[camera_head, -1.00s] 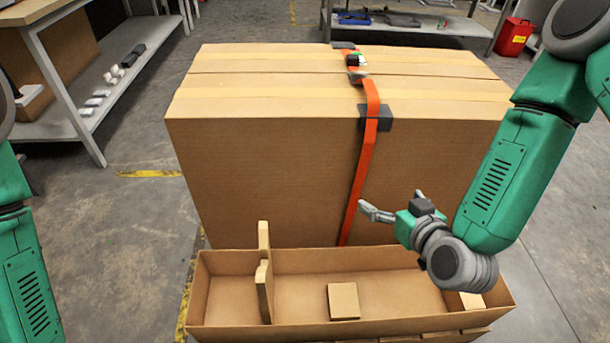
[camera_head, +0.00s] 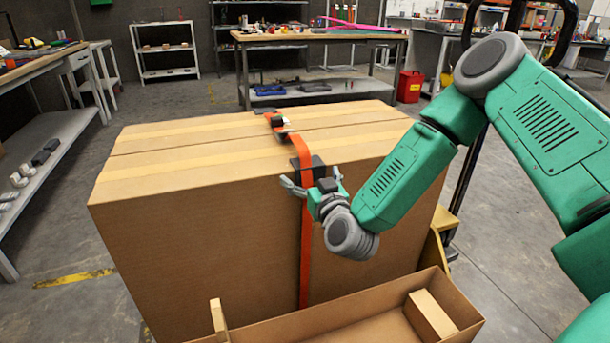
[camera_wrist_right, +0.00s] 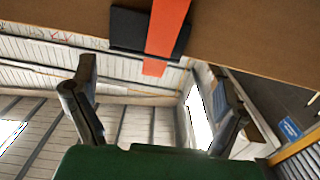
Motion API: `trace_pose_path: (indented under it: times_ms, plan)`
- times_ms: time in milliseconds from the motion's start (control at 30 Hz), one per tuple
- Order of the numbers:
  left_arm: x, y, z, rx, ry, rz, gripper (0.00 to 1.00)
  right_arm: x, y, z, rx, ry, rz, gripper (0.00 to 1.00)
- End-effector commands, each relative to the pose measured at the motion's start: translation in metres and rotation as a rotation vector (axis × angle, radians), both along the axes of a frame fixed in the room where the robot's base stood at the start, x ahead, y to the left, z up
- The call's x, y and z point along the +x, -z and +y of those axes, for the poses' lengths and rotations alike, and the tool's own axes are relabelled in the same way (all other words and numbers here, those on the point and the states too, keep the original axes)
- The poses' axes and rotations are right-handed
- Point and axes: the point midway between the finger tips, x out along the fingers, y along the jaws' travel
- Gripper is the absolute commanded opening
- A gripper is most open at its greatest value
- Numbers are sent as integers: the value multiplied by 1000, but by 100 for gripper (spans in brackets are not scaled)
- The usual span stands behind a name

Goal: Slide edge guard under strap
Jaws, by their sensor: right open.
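A large cardboard box (camera_head: 200,240) stands in front of me with an orange strap (camera_head: 306,255) running over its top and down its front. A dark edge guard (camera_head: 313,167) sits at the top front edge, and the strap crosses over it. In the right wrist view the strap (camera_wrist_right: 166,38) also lies across the dark guard (camera_wrist_right: 128,30), which shows on both sides of it. My right gripper (camera_head: 313,181) is open and empty in front of the box, close to the guard. Its spread fingers (camera_wrist_right: 155,82) are below the guard in the wrist view. My left gripper is not in view.
A dark buckle (camera_head: 277,122) sits on the strap on top of the box. An open cardboard tray (camera_head: 455,298) with a small block (camera_head: 430,316) stands low in front. A grey shelf bench (camera_head: 50,150) is at left. A workbench (camera_head: 320,38) stands behind.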

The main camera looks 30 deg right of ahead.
Motion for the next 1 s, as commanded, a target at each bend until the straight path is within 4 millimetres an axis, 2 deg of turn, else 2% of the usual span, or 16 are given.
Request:
trace_pose_path:
  times_ms: [67, 200, 567, 667, 700, 733, 800, 833, 867, 1000]
  plan:
    - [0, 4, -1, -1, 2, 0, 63, 11, 3, -8, 3, 6, -2, 93]
    - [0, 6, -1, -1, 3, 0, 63, 22, 2, -8, 0, 4, 1, 93]
    - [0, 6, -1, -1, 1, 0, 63, 27, -4, 1, -11, 1, 2, 93]
    - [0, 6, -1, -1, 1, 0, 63, 27, -1, -4, -5, 2, 1, 61]
    - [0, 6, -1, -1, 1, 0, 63, 27, -1, -5, -3, 3, 2, 47]
    - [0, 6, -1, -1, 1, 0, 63, 27, 0, -6, -3, 3, 2, 39]
    - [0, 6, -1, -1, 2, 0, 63, 27, 1, -9, -1, 4, 1, 39]
    - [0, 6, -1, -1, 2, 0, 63, 27, 1, -9, 0, 4, 2, 59]
    - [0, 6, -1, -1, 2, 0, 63, 27, 1, -10, 0, 5, 2, 50]
    - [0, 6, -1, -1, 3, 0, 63, 27, 2, -9, -2, 6, 5, 50]
